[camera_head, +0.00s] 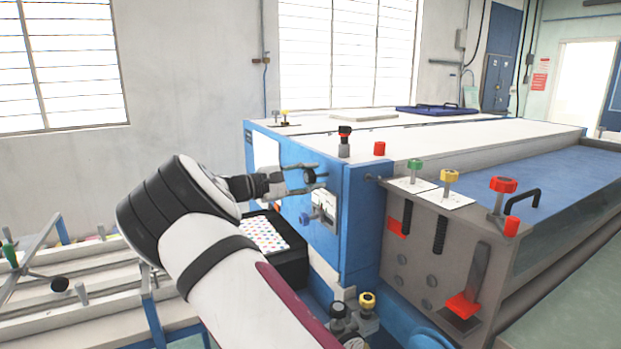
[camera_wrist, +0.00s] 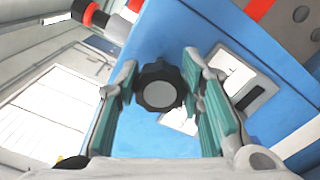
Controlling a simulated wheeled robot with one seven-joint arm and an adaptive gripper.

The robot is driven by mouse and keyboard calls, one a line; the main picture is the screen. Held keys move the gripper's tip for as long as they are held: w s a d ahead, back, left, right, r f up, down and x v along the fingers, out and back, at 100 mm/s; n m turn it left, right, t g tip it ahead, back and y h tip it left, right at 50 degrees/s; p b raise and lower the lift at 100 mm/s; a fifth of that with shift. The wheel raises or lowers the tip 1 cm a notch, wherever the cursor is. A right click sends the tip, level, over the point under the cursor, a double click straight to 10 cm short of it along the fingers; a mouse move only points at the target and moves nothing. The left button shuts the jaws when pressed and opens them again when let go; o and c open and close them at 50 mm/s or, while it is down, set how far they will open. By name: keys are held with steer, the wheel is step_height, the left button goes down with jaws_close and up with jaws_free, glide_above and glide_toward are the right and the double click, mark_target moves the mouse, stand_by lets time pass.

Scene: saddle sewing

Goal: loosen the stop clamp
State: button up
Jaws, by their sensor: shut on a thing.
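A black lobed knob (camera_head: 309,176) sits on the blue end face of the machine. In the wrist view the knob (camera_wrist: 160,87) is between the two green-padded fingers. I take it for the stop clamp's knob, but no label on it can be read. My gripper (camera_head: 318,177) reaches in from the left and is shut on the knob; its fingertips in the wrist view (camera_wrist: 161,63) extend past the knob's sides toward the blue face. The clamp's parts behind the knob are mostly hidden.
A black-and-red knob (camera_head: 345,140) stands on the top edge. A black tray (camera_head: 291,262) with a dotted sheet lies below. A rail frame (camera_head: 75,305) is at left.

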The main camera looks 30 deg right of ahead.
steer(key=o, duration=1.2)
steer(key=a, duration=1.2)
steer(key=shift+a, duration=0.1)
